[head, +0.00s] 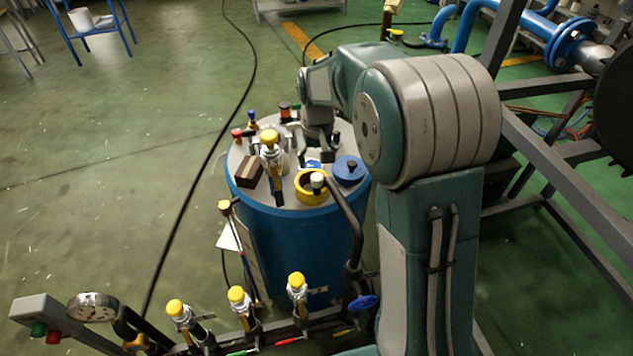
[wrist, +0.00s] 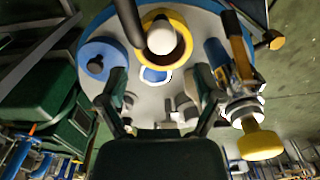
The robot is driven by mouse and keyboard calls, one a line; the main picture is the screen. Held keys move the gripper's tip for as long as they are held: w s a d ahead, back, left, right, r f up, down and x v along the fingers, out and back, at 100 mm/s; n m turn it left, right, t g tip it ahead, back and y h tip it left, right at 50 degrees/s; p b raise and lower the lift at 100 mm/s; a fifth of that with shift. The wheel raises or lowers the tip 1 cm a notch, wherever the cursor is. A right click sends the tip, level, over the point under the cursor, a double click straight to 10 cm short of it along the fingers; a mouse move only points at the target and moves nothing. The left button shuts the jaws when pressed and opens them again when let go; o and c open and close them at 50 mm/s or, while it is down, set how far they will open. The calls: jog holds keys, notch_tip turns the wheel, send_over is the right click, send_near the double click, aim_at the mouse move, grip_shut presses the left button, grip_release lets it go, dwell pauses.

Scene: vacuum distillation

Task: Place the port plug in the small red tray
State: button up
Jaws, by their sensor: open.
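No small red tray shows clearly in either view. I cannot tell for certain which piece is the port plug. A round blue disc with a knob (head: 349,173) lies on the drum's pale lid; it also shows in the wrist view (wrist: 92,64). My gripper (head: 317,158) is above the far part of the lid, pointing down. In the wrist view its two fingers (wrist: 161,88) are spread with nothing held between them. A small blue-and-white ring (wrist: 155,75) lies beyond the fingertips.
The blue drum (head: 275,240) carries a brown block (head: 249,171), a yellow-capped valve (head: 270,140) and several small fittings on its lid. Yellow-capped valves (head: 238,297) and a gauge (head: 92,307) line the front. Grey frame bars (head: 560,170) stand at right. Open floor lies left.

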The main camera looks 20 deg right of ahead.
aim_at(317, 176)
jog(key=f, duration=0.6)
jog(key=shift+s+a+f, duration=0.15)
jog(key=shift+s+f, duration=0.15)
jog(key=shift+f, duration=0.05)
grip_shut()
